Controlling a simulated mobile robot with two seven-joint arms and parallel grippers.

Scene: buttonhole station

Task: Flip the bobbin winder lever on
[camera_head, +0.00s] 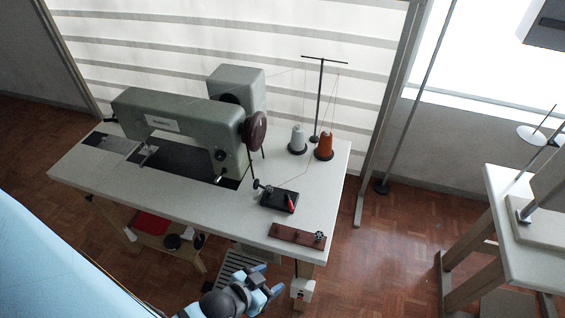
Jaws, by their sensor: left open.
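The bobbin winder (275,198) is a small black block on the right part of the white sewing table, with a thin post at its left end. Its red lever (291,203) stands up at a tilt from the block's right side. My left gripper (271,279) is at the bottom centre, in front of the table's front edge and apart from the winder. Its blue-tipped fingers are spread, with nothing seen between them. My right gripper is not in view.
A grey-green sewing machine (180,128) with a dark handwheel (255,131) stands left of the winder. White (298,140) and orange (324,146) thread cones stand behind it. A brown strip (290,235) lies at the front edge of the table (205,205). A second table (530,250) is at right.

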